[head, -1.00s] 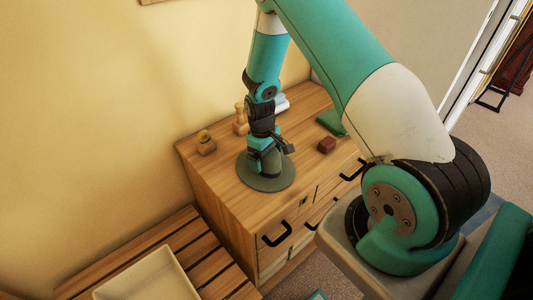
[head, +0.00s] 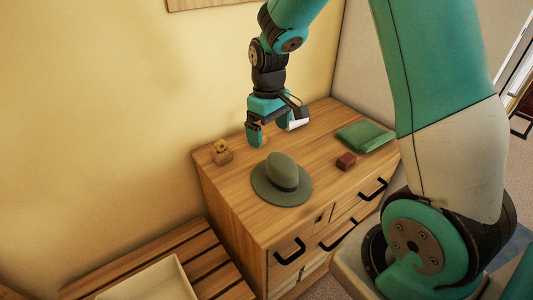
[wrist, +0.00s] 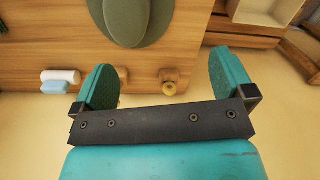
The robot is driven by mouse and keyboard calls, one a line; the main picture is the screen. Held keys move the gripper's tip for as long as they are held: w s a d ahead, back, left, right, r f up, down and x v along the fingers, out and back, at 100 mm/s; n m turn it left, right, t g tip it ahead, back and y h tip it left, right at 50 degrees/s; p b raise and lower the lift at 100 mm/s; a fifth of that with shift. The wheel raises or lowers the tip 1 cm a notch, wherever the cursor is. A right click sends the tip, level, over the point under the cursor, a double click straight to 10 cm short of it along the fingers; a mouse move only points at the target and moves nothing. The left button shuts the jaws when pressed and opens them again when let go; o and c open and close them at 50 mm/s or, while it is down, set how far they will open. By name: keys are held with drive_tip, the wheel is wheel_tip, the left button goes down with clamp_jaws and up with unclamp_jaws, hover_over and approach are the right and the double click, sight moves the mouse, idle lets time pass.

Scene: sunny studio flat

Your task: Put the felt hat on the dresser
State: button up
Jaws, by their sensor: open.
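The grey-green felt hat (head: 283,178) with a dark band rests brim down on top of the wooden dresser (head: 244,215), near its front left part. In the wrist view the hat (wrist: 128,18) shows at the top edge, partly cut off, beyond the fingertips. My gripper (head: 273,138) is open and empty above the back of the dresser, behind and apart from the hat. Its two teal fingers (wrist: 167,80) stand wide apart in the wrist view with nothing between them touching.
On the dresser are a small wooden block-like item (head: 222,156), a dark red box (head: 346,160), a green folded item (head: 364,137) and a white roll (wrist: 60,76) beside a blue piece (wrist: 55,88). A slatted bench (head: 205,262) with a pale tray (head: 150,282) stands at lower left.

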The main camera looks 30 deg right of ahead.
drive_tip(key=s+a+r+n+y, duration=0.2)
drive_tip(key=s+a+r, duration=0.4)
drive_tip(key=s, duration=0.5)
drive_tip(key=s+a+r+n+y, duration=0.1)
drive_tip(key=s+a+r, duration=0.6)
drive_tip(key=s+a, duration=0.4)
drive_tip(key=shift+n+t+y, duration=0.4)
drive_tip(key=shift+a, duration=0.1)
